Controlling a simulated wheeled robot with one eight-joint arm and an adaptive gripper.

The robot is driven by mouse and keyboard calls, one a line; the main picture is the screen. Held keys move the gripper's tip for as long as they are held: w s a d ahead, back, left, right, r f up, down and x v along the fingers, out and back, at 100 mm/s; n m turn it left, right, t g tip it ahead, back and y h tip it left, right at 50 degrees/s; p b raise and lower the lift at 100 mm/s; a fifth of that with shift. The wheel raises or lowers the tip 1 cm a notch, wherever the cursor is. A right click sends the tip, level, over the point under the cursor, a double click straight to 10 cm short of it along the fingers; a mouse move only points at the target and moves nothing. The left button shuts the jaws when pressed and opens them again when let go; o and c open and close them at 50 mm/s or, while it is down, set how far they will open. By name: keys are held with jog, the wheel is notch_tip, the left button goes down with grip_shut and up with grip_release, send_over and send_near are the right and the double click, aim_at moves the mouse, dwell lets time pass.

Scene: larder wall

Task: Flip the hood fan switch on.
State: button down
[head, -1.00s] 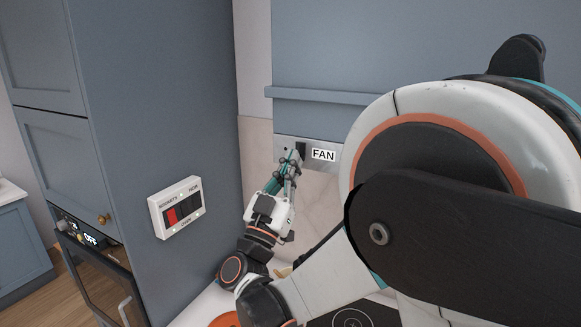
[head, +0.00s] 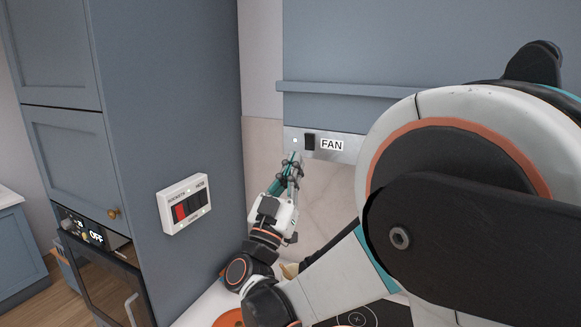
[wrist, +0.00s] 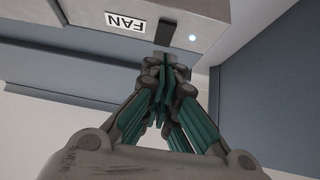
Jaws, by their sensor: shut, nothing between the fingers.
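The fan switch (head: 309,142) is a dark rocker on the metal strip under the hood (head: 350,60), beside the white FAN label (head: 331,145). A small indicator light (head: 295,141) to its left glows white. My gripper (head: 294,157) is shut and empty, with its tips below and left of the switch in the head view. In the wrist view the switch (wrist: 165,31) shows just beyond my fingertips (wrist: 162,60), and the light (wrist: 192,37) is lit. I cannot tell whether the tips touch the strip.
A white panel with red and dark switches (head: 184,204) is on the tall blue cabinet side (head: 170,100) at left. An oven (head: 100,270) reads OFF. A hob (head: 360,317) and an orange round thing (head: 230,318) lie below my arm.

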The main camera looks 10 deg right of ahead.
jog(key=s+a+f+b, duration=0.2)
jog(key=s+a+f, duration=0.1)
jog(key=f, duration=0.4)
jog(key=shift+s, duration=0.65)
jog(key=shift+d+f, duration=0.1)
